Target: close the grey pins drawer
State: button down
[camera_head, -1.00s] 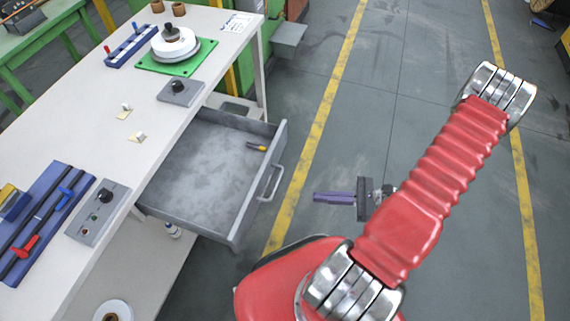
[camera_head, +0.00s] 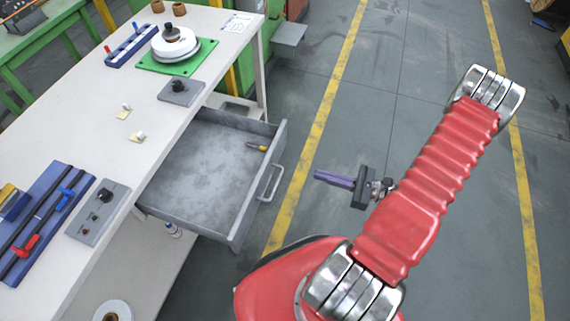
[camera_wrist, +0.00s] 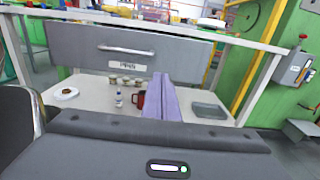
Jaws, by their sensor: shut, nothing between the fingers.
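The grey pins drawer (camera_head: 207,165) stands open under the white bench top in the head view, with one small yellow and dark item inside near its right wall. Its front panel, with a bar handle (camera_wrist: 126,49) and a label reading PINS (camera_wrist: 126,64), faces me in the wrist view. My gripper (camera_head: 318,174) is to the right of the drawer front, apart from it, with its purple fingers together and empty, pointing toward the drawer. In the wrist view the fingers (camera_wrist: 167,92) appear below and right of the handle.
The bench top (camera_head: 120,85) carries a green plate with a white round part, a blue rack and grey control boxes. A lower shelf (camera_wrist: 75,92) holds small jars, a red mug and a grey tray. The floor between the drawer and my arm is clear.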

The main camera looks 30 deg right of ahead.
aim_at(274, 161)
jog(key=x, duration=1.2)
jog(key=shift+w+a, duration=0.15)
jog(key=shift+a, duration=0.05)
jog(key=shift+w+a, duration=0.1)
jog(key=shift+w, duration=0.15)
